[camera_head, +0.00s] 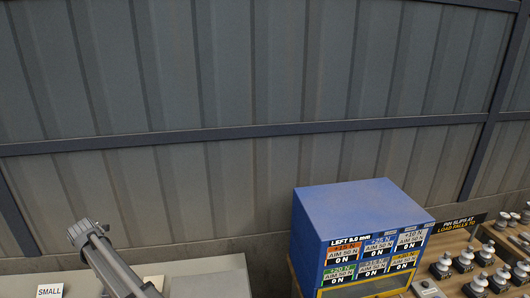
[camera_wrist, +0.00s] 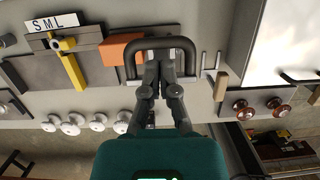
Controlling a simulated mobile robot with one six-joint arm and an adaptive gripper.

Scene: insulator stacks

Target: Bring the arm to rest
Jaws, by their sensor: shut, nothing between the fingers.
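My gripper (camera_wrist: 165,58) shows in the wrist view, with its teal body at the bottom and its dark fingers pointing up the picture. The fingers are shut together with nothing between them. A dark U-shaped bar (camera_wrist: 160,43) frames the fingertips; I cannot tell whether they touch it. In the head view a grey part of my arm rises from the bottom left edge; the gripper cannot be made out there.
A blue box (camera_head: 361,212) with force labels stands right of centre in the head view. Several insulators (camera_head: 442,265) stand on a wooden board at the right.

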